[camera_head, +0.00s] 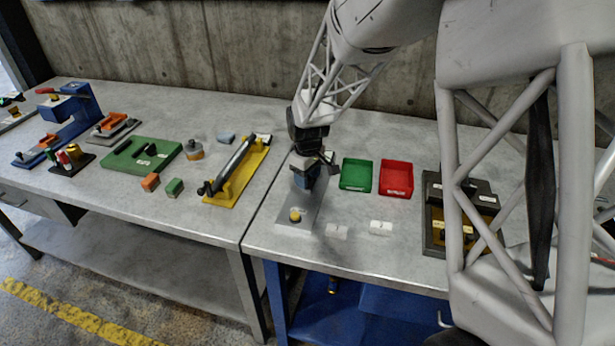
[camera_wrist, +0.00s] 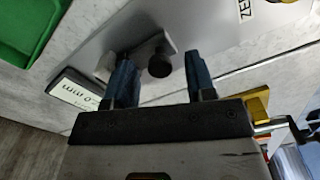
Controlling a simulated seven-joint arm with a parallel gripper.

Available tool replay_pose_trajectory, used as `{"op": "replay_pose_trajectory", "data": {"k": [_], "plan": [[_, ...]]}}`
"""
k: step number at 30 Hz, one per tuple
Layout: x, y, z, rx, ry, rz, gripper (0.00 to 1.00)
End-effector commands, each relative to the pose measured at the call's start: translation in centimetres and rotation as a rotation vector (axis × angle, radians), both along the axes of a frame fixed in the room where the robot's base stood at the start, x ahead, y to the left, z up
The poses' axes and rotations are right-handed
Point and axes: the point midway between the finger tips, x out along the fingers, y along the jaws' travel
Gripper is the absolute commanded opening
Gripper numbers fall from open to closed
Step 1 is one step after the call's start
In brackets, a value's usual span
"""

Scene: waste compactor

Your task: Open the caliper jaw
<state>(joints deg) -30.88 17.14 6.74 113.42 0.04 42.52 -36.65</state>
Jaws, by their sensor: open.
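The caliper fixture has a light grey base plate (camera_head: 312,212) on the right-hand bench, with a round yellow button (camera_head: 295,215) near its front end. In the wrist view its plate (camera_wrist: 200,22) carries a label partly reading "ZE". A grey metal jaw piece (camera_wrist: 140,56) has a dark round knob (camera_wrist: 160,66). A small display (camera_wrist: 77,95) reading "0 mm" upside down lies beside it. My gripper (camera_head: 308,178) is over the back part of the fixture and hides it there. In the wrist view my gripper (camera_wrist: 161,70) is open, its blue fingers on either side of the knob; contact cannot be told.
A green bin (camera_head: 356,175) and a red bin (camera_head: 396,178) stand right of the fixture. Two small white labelled cards (camera_head: 380,228) lie in front. A yellow fixture (camera_head: 238,175) with a grey bar stands to the left. Bare bench lies at the front edge.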

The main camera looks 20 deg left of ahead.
Motion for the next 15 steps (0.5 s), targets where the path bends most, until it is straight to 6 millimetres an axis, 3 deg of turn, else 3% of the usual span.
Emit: {"op": "replay_pose_trajectory", "data": {"k": [10, 15], "plan": [[-0.01, 0.0, -0.23, 0.0, 0.0, 0.0, 0.49], [-0.01, 0.0, -0.23, 0.0, 0.0, 0.0, 0.23]]}}
